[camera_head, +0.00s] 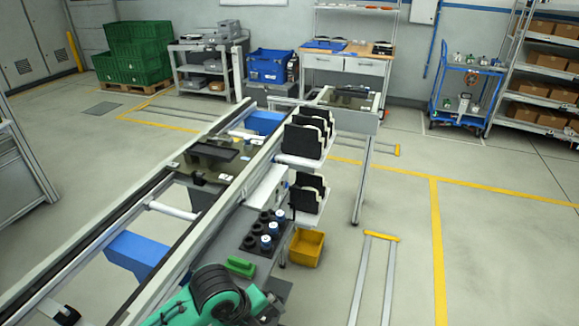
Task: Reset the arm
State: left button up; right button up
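Neither of my grippers shows in the head view. I cannot make out either of my arms for certain. A teal machine part with a black ribbed coil (215,293) stands at the bottom edge, beside the conveyor line. It is cut off by the frame, and I cannot tell what it belongs to. A small dark and silver piece (64,315) shows at the lower left corner, also cut off.
The long conveyor line (205,215) runs from lower left to upper middle. Beside it are black bins (305,137), a dark tray with several cylinders (250,243) and a yellow bin (306,247). A blue cart (466,95) stands back right. The right floor is mostly open.

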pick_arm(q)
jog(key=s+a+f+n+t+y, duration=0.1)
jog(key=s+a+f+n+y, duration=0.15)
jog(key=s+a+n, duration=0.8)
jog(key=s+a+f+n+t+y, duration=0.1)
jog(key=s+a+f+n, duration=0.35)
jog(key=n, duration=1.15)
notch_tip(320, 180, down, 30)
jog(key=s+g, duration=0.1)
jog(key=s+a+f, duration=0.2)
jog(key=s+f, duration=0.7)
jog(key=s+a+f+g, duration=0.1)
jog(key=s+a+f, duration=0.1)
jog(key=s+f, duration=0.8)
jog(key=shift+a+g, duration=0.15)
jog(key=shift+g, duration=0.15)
